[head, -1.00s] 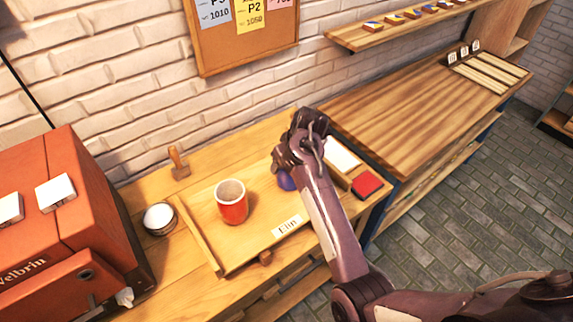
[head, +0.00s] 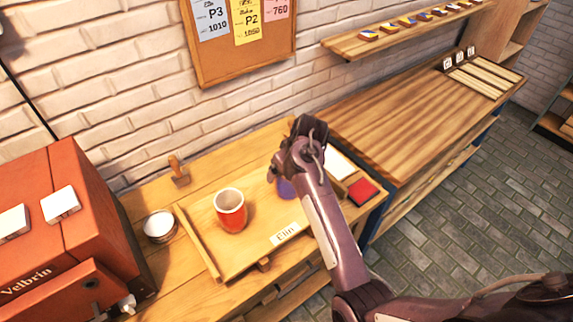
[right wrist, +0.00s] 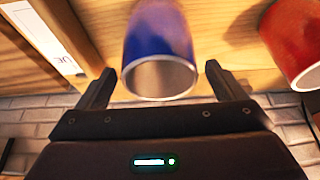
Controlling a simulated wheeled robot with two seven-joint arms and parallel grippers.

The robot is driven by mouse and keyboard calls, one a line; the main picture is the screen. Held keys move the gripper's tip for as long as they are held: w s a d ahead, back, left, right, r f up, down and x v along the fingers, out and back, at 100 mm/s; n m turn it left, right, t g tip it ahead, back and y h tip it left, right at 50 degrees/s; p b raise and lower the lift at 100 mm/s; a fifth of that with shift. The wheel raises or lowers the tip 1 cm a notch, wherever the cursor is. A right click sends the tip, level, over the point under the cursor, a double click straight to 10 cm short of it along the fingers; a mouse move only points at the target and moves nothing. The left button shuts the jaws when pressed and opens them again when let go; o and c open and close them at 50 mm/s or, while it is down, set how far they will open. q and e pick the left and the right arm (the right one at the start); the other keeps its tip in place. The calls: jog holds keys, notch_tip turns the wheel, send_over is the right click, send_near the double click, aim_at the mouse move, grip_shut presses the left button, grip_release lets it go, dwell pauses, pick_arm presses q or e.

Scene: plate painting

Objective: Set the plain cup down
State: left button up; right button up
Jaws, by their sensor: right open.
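A blue cup (head: 286,189) stands on the wooden tray (head: 205,243), mostly hidden behind my right gripper in the head view. In the right wrist view the blue cup (right wrist: 160,40) sits between the two spread fingers of my right gripper (right wrist: 160,84), with a gap on each side. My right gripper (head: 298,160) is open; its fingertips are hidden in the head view. A red cup (head: 231,212) with a pale inside stands upright on the tray, left of the blue one. It also shows in the right wrist view (right wrist: 293,40). My left gripper is not in view.
A name card (head: 285,233) reading "Elin" is at the tray's front. A red pad (head: 362,191) lies to the right, a round white-topped pot (head: 159,224) to the left. A red machine (head: 60,225) fills the left. The wooden counter (head: 400,120) is largely bare.

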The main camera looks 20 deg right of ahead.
jog(key=p+v, duration=0.4)
jog(key=v, duration=0.5)
jog(key=shift+s+r, duration=0.1)
jog(key=shift+r, duration=0.1)
jog(key=shift+s+r, duration=0.15)
jog(key=shift+r, duration=0.2)
jog(key=shift+d, duration=0.1)
